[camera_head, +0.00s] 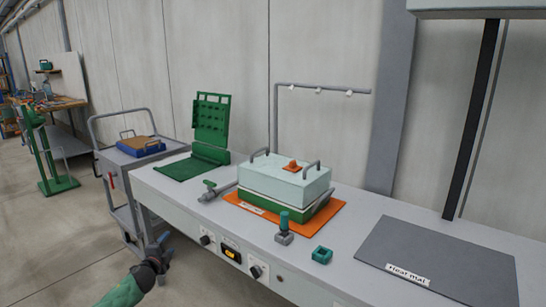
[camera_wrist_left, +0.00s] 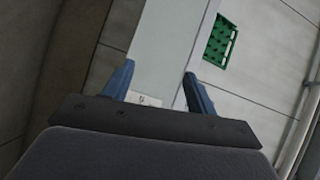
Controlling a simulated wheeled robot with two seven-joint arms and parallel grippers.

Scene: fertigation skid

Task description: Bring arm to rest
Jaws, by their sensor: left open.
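My left arm comes in from the bottom left of the head view, with a green forearm. Its gripper (camera_head: 161,243) is in front of the bench's front edge, at the left, apart from everything on the bench. In the left wrist view the two blue fingers (camera_wrist_left: 158,84) stand wide apart with nothing held between them. My right gripper is in neither view.
The bench (camera_head: 345,225) carries a pale lidded box (camera_head: 285,184) on an orange mat (camera_head: 244,205), a green pegboard (camera_head: 212,120), a small green block (camera_head: 322,255) and a heat mat (camera_head: 440,258). A cart (camera_head: 125,185) stands left. Floor before it is clear.

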